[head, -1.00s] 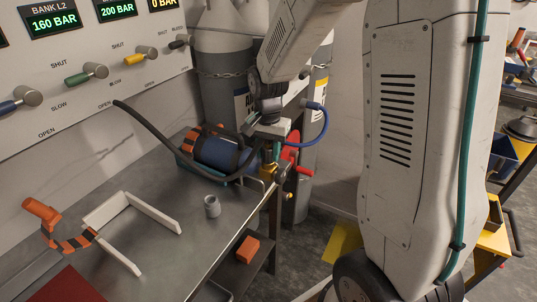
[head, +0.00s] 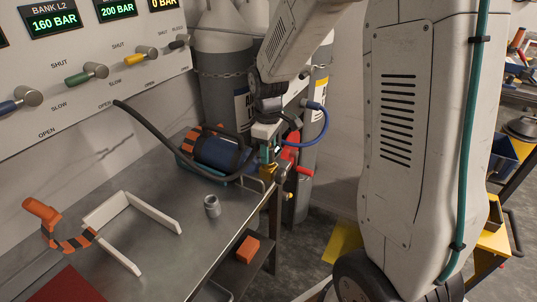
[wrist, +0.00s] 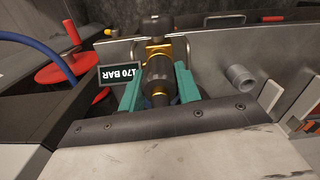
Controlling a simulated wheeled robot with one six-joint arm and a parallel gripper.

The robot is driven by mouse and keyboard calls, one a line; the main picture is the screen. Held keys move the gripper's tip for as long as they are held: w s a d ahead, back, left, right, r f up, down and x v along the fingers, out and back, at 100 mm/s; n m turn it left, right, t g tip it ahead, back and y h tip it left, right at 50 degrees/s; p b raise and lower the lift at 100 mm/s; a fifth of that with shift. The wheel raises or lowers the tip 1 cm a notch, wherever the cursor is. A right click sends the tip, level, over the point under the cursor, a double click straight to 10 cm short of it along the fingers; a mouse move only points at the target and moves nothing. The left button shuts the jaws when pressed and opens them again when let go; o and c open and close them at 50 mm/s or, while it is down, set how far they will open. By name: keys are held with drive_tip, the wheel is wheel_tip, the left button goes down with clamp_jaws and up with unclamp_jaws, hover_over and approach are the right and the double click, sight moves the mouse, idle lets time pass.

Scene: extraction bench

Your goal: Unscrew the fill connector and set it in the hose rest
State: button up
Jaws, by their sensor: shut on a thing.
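My gripper (wrist: 158,92) has teal fingers, shut on the fill connector (wrist: 158,78), a dark cylinder with brass-coloured ends. In the head view my gripper (head: 268,153) is at the bench's far right corner and mostly hides the connector. A brass valve fitting (wrist: 157,47) stands directly beyond the connector, in line with it; I cannot tell whether the thread is still engaged. A black hose (head: 165,142) loops from the panel towards the gripper. A grey cup-like piece (head: 212,206) and a white U-shaped bracket (head: 153,212) sit on the bench; I cannot tell which is the hose rest.
A blue cylinder (head: 214,152) lies behind the hose, close left of my gripper. A red handwheel (wrist: 70,73) and a 170 BAR display (wrist: 118,73) are near the fingers. An orange-and-black item (head: 58,226) lies left.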

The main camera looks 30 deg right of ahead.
drive_tip(key=n, duration=0.5)
drive_tip(key=shift+r, duration=0.1)
drive_tip(key=o, duration=1.1)
